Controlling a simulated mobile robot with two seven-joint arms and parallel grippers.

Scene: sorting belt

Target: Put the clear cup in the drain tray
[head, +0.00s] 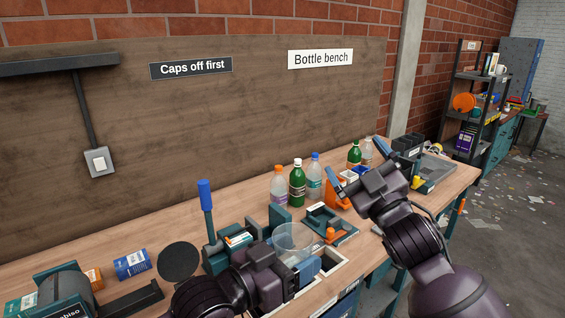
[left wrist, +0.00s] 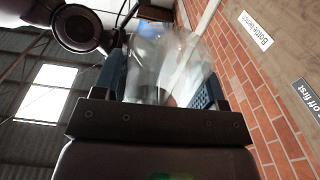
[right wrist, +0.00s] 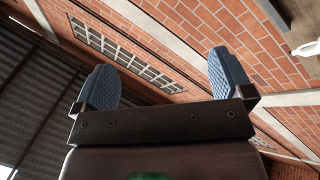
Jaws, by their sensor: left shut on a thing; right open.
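The clear cup (head: 293,238) is a see-through tumbler held above the front of the bench, with its open rim up in the head view. My left gripper (head: 292,262) is shut on it; in the left wrist view the cup (left wrist: 165,60) sits between the two blue fingers. My right gripper (head: 357,165) is open and empty over the right part of the bench; its spread fingers (right wrist: 163,78) show with nothing between them in the right wrist view. A flat grey tray (head: 440,168) at the bench's right end may be the drain tray; my right arm stands partly in front of it.
Several bottles, such as a green one (head: 297,184), stand along the back of the bench (head: 130,240). A teal fixture with a blue-handled lever (head: 205,195) is beside the cup. White-rimmed openings (head: 330,262) lie at the front edge. A dark crate (head: 408,145) stands at right.

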